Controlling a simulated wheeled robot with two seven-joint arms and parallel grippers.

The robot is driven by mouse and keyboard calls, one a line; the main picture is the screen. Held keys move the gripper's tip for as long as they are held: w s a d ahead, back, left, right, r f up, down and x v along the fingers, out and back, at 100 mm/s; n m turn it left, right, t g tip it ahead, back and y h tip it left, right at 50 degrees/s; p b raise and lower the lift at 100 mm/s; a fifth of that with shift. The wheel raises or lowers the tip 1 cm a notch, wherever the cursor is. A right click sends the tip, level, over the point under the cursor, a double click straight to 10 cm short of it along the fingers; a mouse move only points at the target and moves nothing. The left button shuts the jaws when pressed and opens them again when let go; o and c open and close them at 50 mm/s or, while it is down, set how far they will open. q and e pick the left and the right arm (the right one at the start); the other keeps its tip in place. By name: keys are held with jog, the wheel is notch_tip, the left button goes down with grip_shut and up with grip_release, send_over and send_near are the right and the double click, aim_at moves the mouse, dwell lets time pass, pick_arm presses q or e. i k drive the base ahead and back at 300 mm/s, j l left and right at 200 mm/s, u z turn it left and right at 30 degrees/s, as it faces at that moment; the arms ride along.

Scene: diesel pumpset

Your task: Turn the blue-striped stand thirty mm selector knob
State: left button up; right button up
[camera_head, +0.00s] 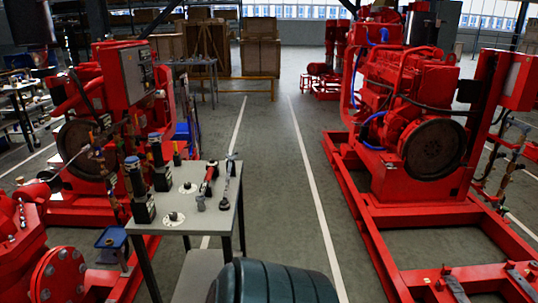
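Two dark upright stands are at the left edge of the grey work table (210,180). The nearer stand (141,197) and the farther stand (159,168) both have pale or bluish bands near their tops. I cannot tell for sure which is the blue-striped one. A selector knob is too small to make out on either stand. Two pale discs with dark centres, a nearer disc (174,218) and a farther disc (188,187), lie on the table top. Neither of my grippers is in view.
A red-handled tool (209,178) and a slim upright tool (228,180) are on the table. Red engine machinery (125,75) stands close on the left. A red pumpset (410,110) on a frame stands right. The marked aisle (270,150) between is clear.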

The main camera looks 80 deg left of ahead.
aim_at(187, 185)
jog(key=u, duration=3.55)
